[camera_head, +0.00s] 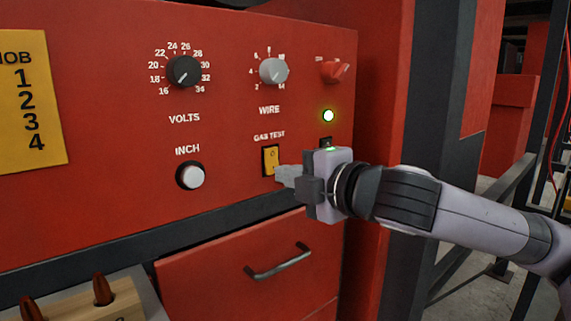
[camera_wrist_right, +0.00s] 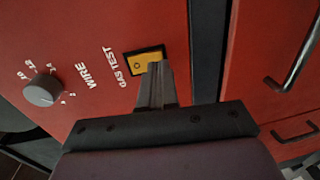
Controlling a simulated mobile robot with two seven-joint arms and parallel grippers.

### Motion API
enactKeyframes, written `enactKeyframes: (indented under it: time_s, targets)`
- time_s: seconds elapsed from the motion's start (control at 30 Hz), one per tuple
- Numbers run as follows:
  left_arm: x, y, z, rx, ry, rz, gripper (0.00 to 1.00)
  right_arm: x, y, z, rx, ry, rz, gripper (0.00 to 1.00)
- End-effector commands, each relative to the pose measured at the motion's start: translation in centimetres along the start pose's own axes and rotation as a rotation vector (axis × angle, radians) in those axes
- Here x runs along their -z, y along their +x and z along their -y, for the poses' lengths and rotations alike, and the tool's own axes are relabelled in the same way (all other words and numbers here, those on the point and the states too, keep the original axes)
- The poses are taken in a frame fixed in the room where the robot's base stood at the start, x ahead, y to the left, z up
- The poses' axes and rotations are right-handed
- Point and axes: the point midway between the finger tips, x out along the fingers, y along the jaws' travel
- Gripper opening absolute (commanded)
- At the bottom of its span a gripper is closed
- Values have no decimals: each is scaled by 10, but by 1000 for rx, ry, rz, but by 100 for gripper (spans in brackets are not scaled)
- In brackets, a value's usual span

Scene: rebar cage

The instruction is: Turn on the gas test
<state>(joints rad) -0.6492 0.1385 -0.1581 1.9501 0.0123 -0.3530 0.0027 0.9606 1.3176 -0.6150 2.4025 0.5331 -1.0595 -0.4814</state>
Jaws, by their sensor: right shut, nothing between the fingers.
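The gas test switch (camera_head: 270,160) is a yellow rocker in a dark frame, under the GAS TEST label on the red panel. In the right wrist view the switch (camera_wrist_right: 145,59) lies just beyond my fingertips. My right gripper (camera_head: 281,174) is shut and empty, its fingertips at the switch's lower right edge. In the right wrist view the shut fingers (camera_wrist_right: 157,72) overlap the lower part of the switch. I cannot tell whether they touch it. My left gripper is not in view.
A lit green lamp (camera_head: 328,115), a red knob (camera_head: 334,71), a grey WIRE knob (camera_head: 273,71), a black VOLTS knob (camera_head: 184,71) and a white INCH button (camera_head: 191,176) are on the panel. A drawer handle (camera_head: 278,262) sticks out below. A wooden block (camera_head: 95,305) stands lower left.

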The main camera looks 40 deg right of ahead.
Motion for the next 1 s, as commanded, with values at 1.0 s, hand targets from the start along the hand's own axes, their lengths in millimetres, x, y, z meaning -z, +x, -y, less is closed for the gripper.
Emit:
enactKeyframes:
  time_s: [1.0]
  targets:
    - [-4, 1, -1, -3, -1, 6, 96, -1, 21, -2, -27, 1, -1, 0]
